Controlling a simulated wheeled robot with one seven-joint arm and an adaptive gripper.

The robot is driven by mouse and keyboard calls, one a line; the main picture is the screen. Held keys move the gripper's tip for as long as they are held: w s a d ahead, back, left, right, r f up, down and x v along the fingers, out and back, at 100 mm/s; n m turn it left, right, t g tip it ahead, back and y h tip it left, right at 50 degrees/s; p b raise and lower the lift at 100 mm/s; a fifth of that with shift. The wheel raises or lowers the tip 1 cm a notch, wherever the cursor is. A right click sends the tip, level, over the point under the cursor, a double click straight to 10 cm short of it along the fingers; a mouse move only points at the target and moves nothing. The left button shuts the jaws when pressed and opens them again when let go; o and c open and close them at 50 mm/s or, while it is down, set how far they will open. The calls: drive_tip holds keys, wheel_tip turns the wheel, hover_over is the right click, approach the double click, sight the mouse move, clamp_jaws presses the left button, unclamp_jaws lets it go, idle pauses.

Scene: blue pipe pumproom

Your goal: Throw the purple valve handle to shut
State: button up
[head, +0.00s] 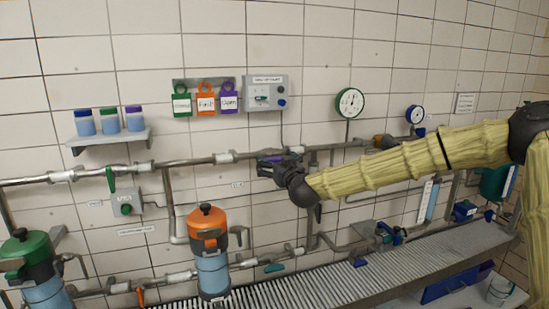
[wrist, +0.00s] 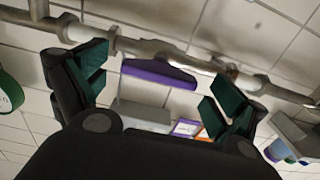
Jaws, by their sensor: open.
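The purple valve handle (wrist: 158,73) sits on the upper grey pipe (wrist: 150,47). In the wrist view it is a flat bar lying roughly along the pipe. My gripper (wrist: 156,82) is open, with one dark green-padded finger on each side of the handle's ends. Both fingers look apart from it; the exact depth gap cannot be told. In the head view my gripper (head: 278,170) is at the pipe, and only a bit of the purple handle (head: 270,158) shows behind it.
A grey control box (head: 265,92) and hanging green, orange and purple tags (head: 206,99) are on the wall above. A green handle (head: 110,178) is on the same pipe to the left. An orange-topped pump (head: 208,230) stands below left. Gauges (head: 349,103) are at the right.

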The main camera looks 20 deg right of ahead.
drive_tip(key=shift+w, duration=1)
drive_tip(key=c, duration=1)
